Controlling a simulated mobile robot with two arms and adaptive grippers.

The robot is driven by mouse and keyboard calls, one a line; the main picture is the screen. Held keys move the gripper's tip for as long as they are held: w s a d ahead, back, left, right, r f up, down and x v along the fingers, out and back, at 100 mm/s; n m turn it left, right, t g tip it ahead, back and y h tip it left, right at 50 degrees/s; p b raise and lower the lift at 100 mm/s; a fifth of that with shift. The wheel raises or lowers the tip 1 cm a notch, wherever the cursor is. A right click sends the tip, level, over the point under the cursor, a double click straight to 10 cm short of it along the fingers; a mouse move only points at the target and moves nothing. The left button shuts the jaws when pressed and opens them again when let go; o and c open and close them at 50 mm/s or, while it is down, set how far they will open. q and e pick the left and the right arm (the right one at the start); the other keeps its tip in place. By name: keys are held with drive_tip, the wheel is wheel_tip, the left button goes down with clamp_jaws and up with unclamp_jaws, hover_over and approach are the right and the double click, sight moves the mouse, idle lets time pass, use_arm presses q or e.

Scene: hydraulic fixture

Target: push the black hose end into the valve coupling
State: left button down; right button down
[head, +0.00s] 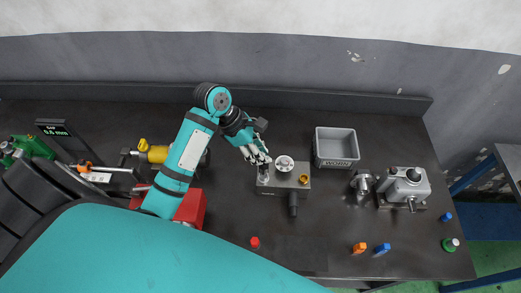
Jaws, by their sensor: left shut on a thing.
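My left gripper (263,160) reaches in from the left, its fingers pointing down at the left end of a grey valve block (276,190). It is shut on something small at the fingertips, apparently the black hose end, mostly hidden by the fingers. A small silver fitting (264,177) shows just below the fingertips on the block. The block also carries a round silver part (284,163), a brass fitting (304,179) and a black cylinder (293,206) at its front. I cannot tell whether the held piece touches the coupling. My right gripper is out of view.
Farther right are a silver flanged part (362,183) and a grey pump-like unit (408,186). Red, orange, blue and green caps lie near the front.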

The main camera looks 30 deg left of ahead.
use_arm(q)
drive_tip(key=shift+f, duration=1.2)
idle(0.5)
drive_tip(key=c, duration=1.1)
unclamp_jaws()
drive_tip(key=v, duration=1.2)
drive_tip(key=shift+s, duration=0.1)
